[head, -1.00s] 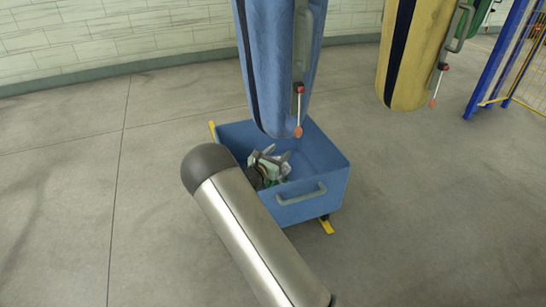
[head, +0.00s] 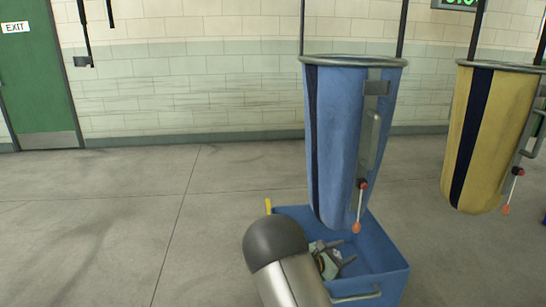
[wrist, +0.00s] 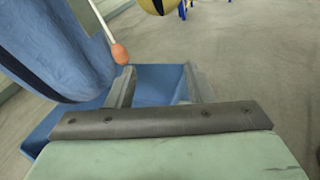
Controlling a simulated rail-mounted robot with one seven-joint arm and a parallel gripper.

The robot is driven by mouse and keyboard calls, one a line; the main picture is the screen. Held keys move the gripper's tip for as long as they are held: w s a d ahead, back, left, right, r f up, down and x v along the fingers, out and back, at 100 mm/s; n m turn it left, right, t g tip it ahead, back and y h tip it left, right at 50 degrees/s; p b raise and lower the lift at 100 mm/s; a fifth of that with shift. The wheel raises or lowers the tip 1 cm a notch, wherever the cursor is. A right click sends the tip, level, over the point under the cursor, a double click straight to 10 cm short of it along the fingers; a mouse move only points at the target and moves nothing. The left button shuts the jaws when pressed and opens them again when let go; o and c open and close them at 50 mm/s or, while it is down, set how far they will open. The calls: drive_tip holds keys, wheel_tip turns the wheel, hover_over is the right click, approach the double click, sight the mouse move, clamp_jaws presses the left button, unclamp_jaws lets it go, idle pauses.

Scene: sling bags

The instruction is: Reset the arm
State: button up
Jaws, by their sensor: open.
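My gripper (head: 341,256) is over the blue bin (head: 398,277), beside the lower end of the hanging blue sling bag (head: 338,140). Its jaws are open and I see nothing between them. In the wrist view my gripper (wrist: 160,78) shows two spread fingers, with the blue bin (wrist: 158,82) beyond them. The blue bag (wrist: 60,45) and its lever with an orange tip (wrist: 119,53) are at the upper left there. My metal arm link hides the bin's near left part in the head view.
A yellow sling bag (head: 492,130) with a dark stripe hangs at the right. A green exit door (head: 36,75) is in the tiled wall at the far left. The concrete floor left of the bin is clear.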

drive_tip(key=s+d+r+m+g+y+p, duration=0.1)
drive_tip(key=s+r+m+g+y+p, duration=0.25)
drive_tip(key=s+r+m, duration=0.5)
drive_tip(key=s+d+r+m+g+y+p, duration=0.1)
drive_tip(key=s+r+m+g+y+p, duration=0.15)
drive_tip(key=s+r+g, duration=0.6)
drive_tip(key=s+a+r+m+t+y+p, duration=0.1)
drive_tip(key=s+a+r+m+y+p, duration=0.1)
drive_tip(key=s, duration=0.5)
drive_tip(key=s+a+r+m+t+y+p, duration=0.2)
drive_tip(key=s+a+r+m+y+p, duration=0.1)
drive_tip(key=s+a, duration=0.3)
drive_tip(key=s+a+r+m+t+y+p, duration=0.1)
drive_tip(key=s+a+r+m+y+p, duration=0.2)
drive_tip(key=s+a+m, duration=0.2)
drive_tip(key=s, duration=0.3)
drive_tip(key=shift+r+y, duration=0.2)
drive_tip(key=shift+y, duration=0.2)
